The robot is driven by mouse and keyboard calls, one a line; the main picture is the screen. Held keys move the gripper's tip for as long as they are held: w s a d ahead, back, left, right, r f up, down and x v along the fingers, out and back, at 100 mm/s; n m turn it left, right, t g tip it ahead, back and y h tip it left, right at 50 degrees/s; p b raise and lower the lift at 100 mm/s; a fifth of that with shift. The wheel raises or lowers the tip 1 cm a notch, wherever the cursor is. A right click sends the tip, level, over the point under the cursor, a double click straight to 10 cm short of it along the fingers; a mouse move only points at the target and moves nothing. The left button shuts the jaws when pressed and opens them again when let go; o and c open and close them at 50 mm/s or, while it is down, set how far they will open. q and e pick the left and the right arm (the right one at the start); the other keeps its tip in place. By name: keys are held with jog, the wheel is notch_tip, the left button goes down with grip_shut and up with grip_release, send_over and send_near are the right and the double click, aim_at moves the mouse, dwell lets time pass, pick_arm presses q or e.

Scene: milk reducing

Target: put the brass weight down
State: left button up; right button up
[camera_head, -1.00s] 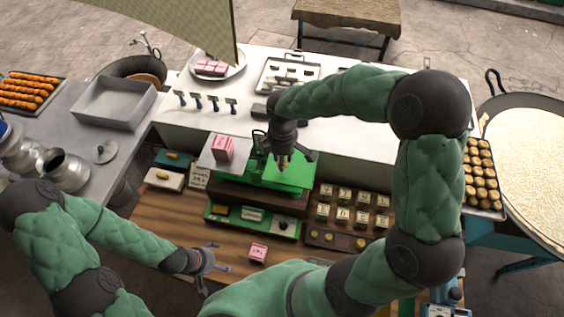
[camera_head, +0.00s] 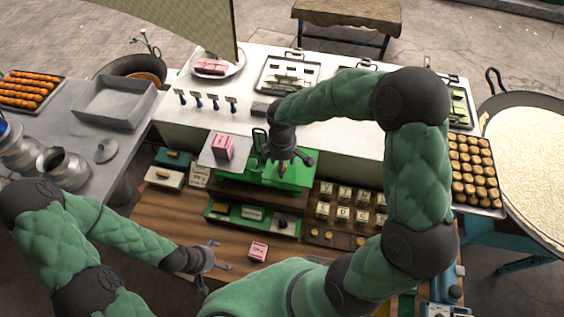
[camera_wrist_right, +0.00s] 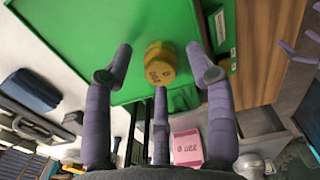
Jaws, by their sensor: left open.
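The brass weight (camera_wrist_right: 159,64) shows in the right wrist view, against the green pan (camera_wrist_right: 215,15) of the scale. My right gripper (camera_wrist_right: 159,72) is around it with its fingers spread; gaps show between the weight and the side fingers. In the head view, my right gripper (camera_head: 284,164) is over the green pan (camera_head: 300,177), and the weight is mostly hidden there. A pink box (camera_head: 222,147) stands on the scale's pale plate (camera_head: 209,160). My left gripper (camera_head: 212,262) is open and empty over the wooden counter.
Another pink box (camera_head: 258,251) lies on the wooden counter. A wooden tray (camera_head: 334,239) with brass weights and several labelled blocks (camera_head: 343,193) are to the right of the scale. The white counter (camera_head: 340,135) is behind it.

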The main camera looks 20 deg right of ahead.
jog(key=shift+r, duration=0.15)
notch_tip(320, 180, up, 12)
jog(key=shift+b, duration=0.3)
dwell(1.5)
